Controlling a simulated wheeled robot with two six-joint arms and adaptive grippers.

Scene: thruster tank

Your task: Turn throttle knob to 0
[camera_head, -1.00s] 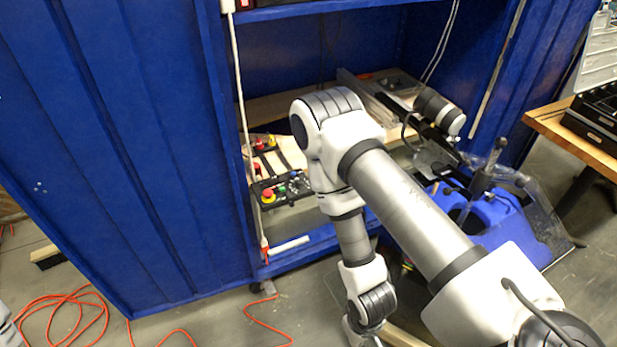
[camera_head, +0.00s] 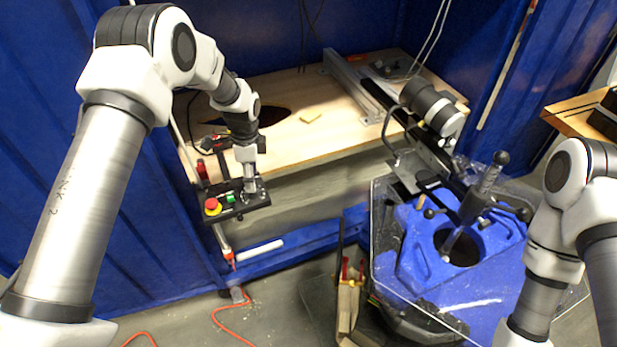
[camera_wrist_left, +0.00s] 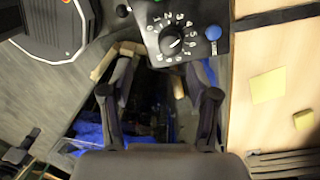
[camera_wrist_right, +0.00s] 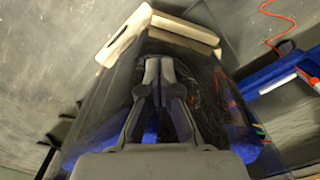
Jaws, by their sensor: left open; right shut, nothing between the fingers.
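The throttle knob (camera_wrist_left: 173,43) is a black dial ringed by white numbers, on a black control panel (camera_wrist_left: 205,12) at the top of the left wrist view. In the head view, the control panel (camera_head: 240,209) sits at the bench's front left; the knob is hidden there behind my left gripper (camera_head: 250,190). My left gripper also shows in the left wrist view (camera_wrist_left: 165,75), open and empty, its fingertips just below the dial and apart from it. My right gripper (camera_wrist_right: 160,68) is shut and empty; the head view does not show it.
A red button (camera_head: 212,206) and a green button (camera_head: 231,197) stand beside the left gripper; a blue button (camera_wrist_left: 213,33) is right of the dial. The wooden bench (camera_head: 290,140) is largely clear. A blue machine (camera_head: 420,250) stands between the arms.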

